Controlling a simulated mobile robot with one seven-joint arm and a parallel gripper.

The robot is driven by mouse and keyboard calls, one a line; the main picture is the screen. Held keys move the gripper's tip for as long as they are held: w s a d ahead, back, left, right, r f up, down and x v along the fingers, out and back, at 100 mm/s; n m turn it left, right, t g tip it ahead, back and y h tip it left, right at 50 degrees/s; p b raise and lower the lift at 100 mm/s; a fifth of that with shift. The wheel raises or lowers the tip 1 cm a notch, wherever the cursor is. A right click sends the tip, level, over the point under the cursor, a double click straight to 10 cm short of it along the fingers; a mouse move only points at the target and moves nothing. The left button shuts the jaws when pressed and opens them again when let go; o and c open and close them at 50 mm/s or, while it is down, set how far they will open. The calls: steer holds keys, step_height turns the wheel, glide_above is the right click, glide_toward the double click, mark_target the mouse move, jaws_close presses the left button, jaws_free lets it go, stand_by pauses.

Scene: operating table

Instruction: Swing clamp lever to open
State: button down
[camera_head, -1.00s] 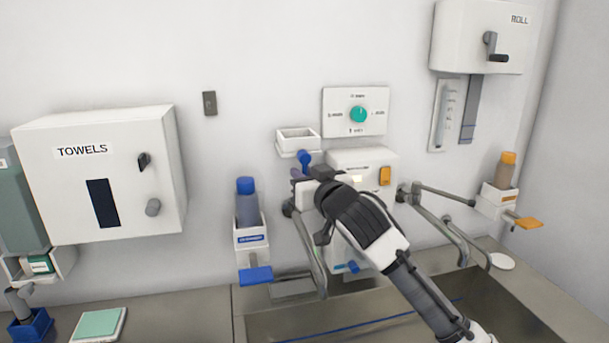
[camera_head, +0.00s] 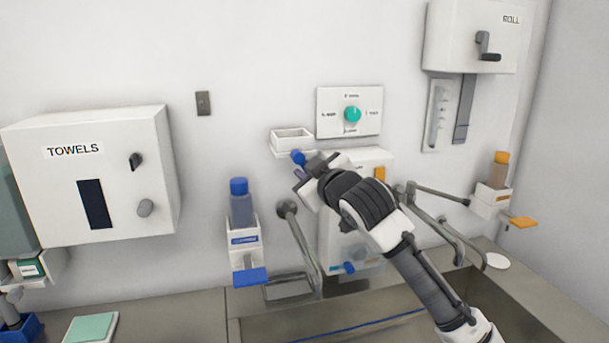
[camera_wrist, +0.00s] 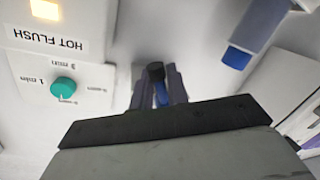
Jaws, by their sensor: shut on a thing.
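The clamp lever shows as a blue knob (camera_head: 298,157) just under the small white tray on the wall, at the upper left of my gripper (camera_head: 309,174). In the wrist view a blue stem with a dark end (camera_wrist: 155,71) sits between the two purple-grey fingers of my gripper (camera_wrist: 158,86). The gripper is shut on this lever. The fingers and palm hide most of the lever and its pivot.
A white tray (camera_head: 291,137) is right above the lever. A dial panel (camera_head: 349,111) is at the upper right, and a white dispenser (camera_head: 363,160) stands behind my wrist. A blue-capped bottle (camera_head: 241,208) hangs at the left. Metal tap arms (camera_head: 436,228) are at the right.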

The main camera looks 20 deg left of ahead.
steer(key=shift+d+r+n, duration=0.1)
steer(key=shift+n, duration=0.3)
steer(key=shift+w, duration=0.1)
steer(key=c, duration=1.4)
jaws_free()
steer(key=shift+c, duration=0.2)
steer(key=b+v, duration=0.5)
steer(key=v, duration=0.9)
